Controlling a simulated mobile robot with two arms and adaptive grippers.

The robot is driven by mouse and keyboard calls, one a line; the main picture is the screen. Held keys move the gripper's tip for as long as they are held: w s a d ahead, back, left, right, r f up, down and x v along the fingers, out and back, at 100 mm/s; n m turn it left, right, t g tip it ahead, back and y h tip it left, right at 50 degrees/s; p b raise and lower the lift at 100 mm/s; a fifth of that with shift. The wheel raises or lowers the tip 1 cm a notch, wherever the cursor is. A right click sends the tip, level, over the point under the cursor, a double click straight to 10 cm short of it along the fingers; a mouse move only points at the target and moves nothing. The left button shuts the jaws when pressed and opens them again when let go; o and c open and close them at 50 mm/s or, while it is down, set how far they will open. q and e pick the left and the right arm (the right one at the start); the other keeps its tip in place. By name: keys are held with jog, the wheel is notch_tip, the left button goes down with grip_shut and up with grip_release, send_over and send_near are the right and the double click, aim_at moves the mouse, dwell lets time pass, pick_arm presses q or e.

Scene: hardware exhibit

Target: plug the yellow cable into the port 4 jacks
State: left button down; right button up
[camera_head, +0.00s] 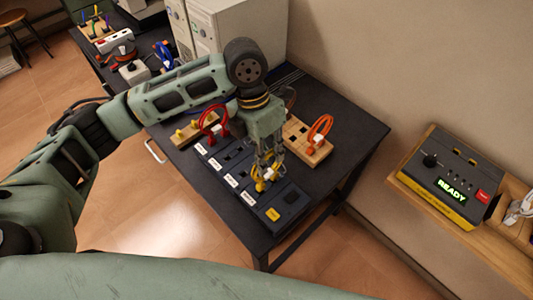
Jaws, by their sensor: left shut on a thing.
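The dark port panel (291,208) lies on the black table, with a row of white labels and one yellow label at its near end. My left gripper (268,174) points down over the near half of the panel. It is shut on the yellow cable (261,185), whose yellow part shows at the fingertips. The fingers hide part of the cable and the jacks below, so I cannot tell whether its plugs are seated. The label numbers are too small to read. My right gripper is not in view.
A red cable (201,119) loops up at the panel's far end, beside a wooden block with yellow plugs (179,132). An orange cable (319,125) stands in a wooden holder (299,132) right of the gripper. A box reading READY (447,187) sits on the right shelf. Computer cases (215,28) stand behind.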

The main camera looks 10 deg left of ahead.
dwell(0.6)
pick_arm(q)
jog(key=shift+f, duration=0.35)
dwell(0.6)
jog(key=shift+p, duration=0.4)
jog(key=shift+f, duration=0.3)
dwell(0.8)
jog(key=c, duration=1.7)
grip_release()
jog(key=shift+c, duration=0.2)
jog(key=shift+o, duration=0.4)
jog(key=o, duration=0.6)
jog(key=shift+c, duration=0.2)
